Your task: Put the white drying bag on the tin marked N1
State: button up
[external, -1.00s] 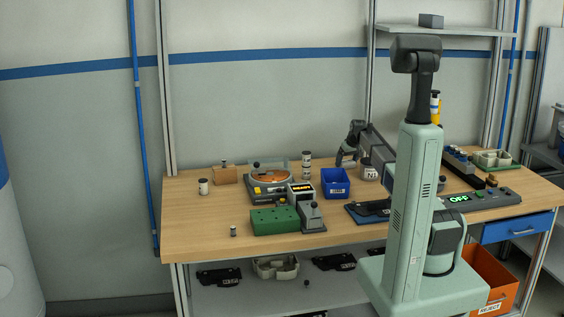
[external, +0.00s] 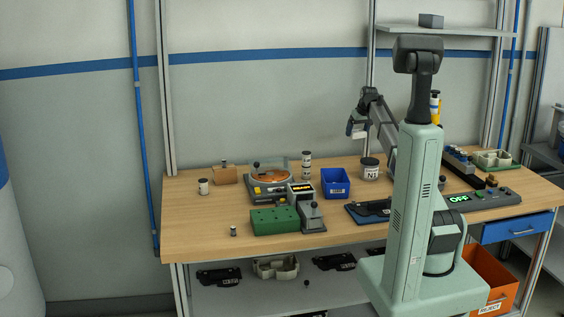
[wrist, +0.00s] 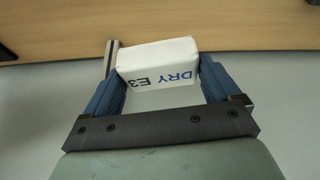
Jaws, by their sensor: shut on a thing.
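The white drying bag (wrist: 158,62), printed "DRY E3", is between the two blue fingers of my gripper (wrist: 160,85) in the wrist view. The gripper is shut on it. In the external view my gripper (external: 357,128) holds the bag (external: 359,135) in the air above the back of the bench, up and slightly left of the tin. The tin marked N1 (external: 370,169) stands upright on the bench with a dark lid. Nothing rests on its lid, and a clear gap separates it from the bag.
A blue bin (external: 335,184) stands just left of the tin. Stacked small jars (external: 306,165), a scale with an orange dish (external: 270,178) and a green block (external: 275,221) are further left. A dark tray (external: 368,212) lies in front.

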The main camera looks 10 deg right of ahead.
notch_tip(320, 180, up, 4)
send_over(369, 160)
jog(key=w, duration=0.2)
jog(key=shift+s+f+m+h, duration=0.15)
jog(key=shift+s+f+m, duration=0.3)
jog(key=shift+f, duration=1.35)
jog(key=shift+s+f+m+h, duration=0.15)
jog(key=shift+s+f, duration=0.55)
jog(key=shift+f, duration=1.15)
jog(key=shift+s+f+m+h, duration=0.1)
jog(key=shift+s+f+m, duration=0.4)
jog(key=shift+f, duration=1.3)
jog(key=shift+f, duration=0.1)
jog(key=o, duration=0.8)
jog(key=v, duration=1.2)
